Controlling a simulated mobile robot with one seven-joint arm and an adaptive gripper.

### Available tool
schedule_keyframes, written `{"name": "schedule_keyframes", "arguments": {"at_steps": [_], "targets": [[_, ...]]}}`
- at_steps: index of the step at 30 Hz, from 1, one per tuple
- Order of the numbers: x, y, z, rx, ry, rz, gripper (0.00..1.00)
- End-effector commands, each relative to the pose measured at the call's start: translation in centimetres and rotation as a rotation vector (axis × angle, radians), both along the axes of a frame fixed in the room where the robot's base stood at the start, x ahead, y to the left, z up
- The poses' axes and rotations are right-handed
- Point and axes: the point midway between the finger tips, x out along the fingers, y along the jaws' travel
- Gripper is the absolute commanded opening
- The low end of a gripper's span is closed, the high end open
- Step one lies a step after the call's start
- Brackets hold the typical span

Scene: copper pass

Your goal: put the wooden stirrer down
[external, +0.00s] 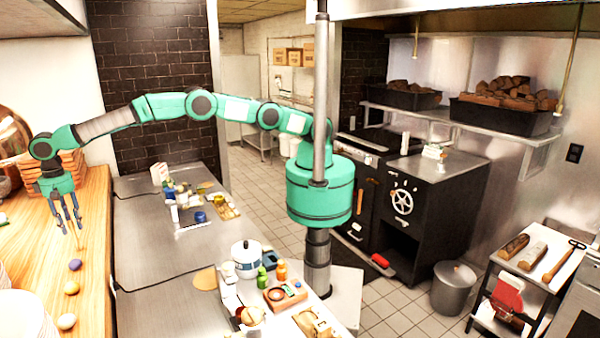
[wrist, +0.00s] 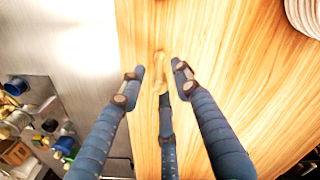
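My gripper (external: 70,222) hangs fingers-down over the wooden counter at the left of the external view. In the wrist view my gripper (wrist: 160,78) has its blue fingers spread, with gaps between the tips. The wooden stirrer (wrist: 160,62) shows between the fingertips as a short pale piece. Its near end meets the lower finger in the picture; I cannot tell if they touch. In the external view the stirrer (external: 82,241) is a thin tan stick just below the fingertips, hard to make out against the wood. The wooden counter (external: 98,215) lies under it.
A purple ball (external: 75,265), a yellow ball (external: 71,288) and a white ball (external: 67,321) lie in a row on the counter. White plates (external: 22,318) are stacked in front. A steel table (external: 150,260) holding a pot (external: 246,262) and small items runs alongside.

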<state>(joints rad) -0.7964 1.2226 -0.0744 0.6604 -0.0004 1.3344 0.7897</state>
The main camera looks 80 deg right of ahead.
Motion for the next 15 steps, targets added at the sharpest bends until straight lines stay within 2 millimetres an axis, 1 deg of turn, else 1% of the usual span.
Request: {"name": "schedule_keyframes", "arguments": {"at_steps": [1,9,15], "targets": [[0.1,0.1,0.8,0.002,-0.002,0.0,0.32],[0.1,0.1,5.2,0.002,-0.002,0.0,0.32],[0.1,0.1,8.1,0.002,-0.002,0.0,0.32]]}}
